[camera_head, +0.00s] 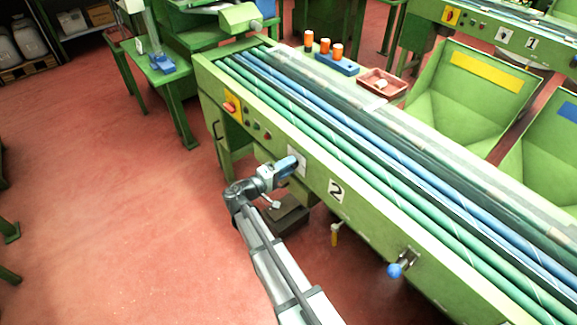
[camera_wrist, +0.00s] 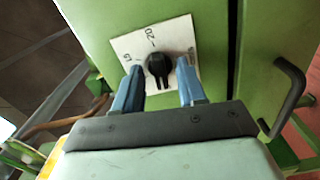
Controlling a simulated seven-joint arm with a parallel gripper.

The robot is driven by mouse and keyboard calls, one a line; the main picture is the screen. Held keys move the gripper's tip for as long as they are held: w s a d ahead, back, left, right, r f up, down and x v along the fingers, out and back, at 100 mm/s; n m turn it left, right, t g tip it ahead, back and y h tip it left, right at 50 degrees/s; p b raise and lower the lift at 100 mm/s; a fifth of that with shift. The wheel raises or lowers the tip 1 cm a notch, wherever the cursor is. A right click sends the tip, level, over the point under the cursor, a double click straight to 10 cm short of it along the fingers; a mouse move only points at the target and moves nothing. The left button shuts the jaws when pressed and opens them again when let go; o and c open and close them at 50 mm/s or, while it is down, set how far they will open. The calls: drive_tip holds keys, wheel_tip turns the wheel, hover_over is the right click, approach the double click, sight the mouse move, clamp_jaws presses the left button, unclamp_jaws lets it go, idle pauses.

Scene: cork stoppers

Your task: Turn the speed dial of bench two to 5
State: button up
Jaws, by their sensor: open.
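Bench two (camera_head: 313,184) is a long green bench with a "2" label (camera_head: 338,190) on its front. The speed dial (camera_wrist: 160,68) is a black knob on a white scale plate (camera_wrist: 150,44) in the wrist view. Parts of the scale's numbers show, including "20"; the gripper hides the lower part of the plate. My gripper (camera_wrist: 159,86) is open, its two blue fingers on either side of the knob. I cannot tell whether they touch it. In the head view my gripper (camera_head: 292,165) is at the bench front and hides the dial; part of the plate (camera_head: 297,156) shows.
A yellow-and-red switch (camera_head: 231,105) and small buttons sit left on the bench front. A blue-knobbed lever (camera_head: 395,270) and a yellow-handled valve (camera_head: 335,232) are to the right. A black handle (camera_wrist: 289,92) is right of the dial. The red floor at left is open.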

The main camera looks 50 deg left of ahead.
drive_tip(key=shift+w, duration=0.35)
drive_tip(key=c, duration=0.7)
drive_tip(key=shift+n, duration=0.7)
drive_tip(key=shift+c, duration=0.2)
drive_tip(key=o, duration=0.7)
drive_tip(key=shift+o, duration=0.2)
drive_tip(key=s, duration=1.4)
drive_tip(key=shift+w, duration=0.1)
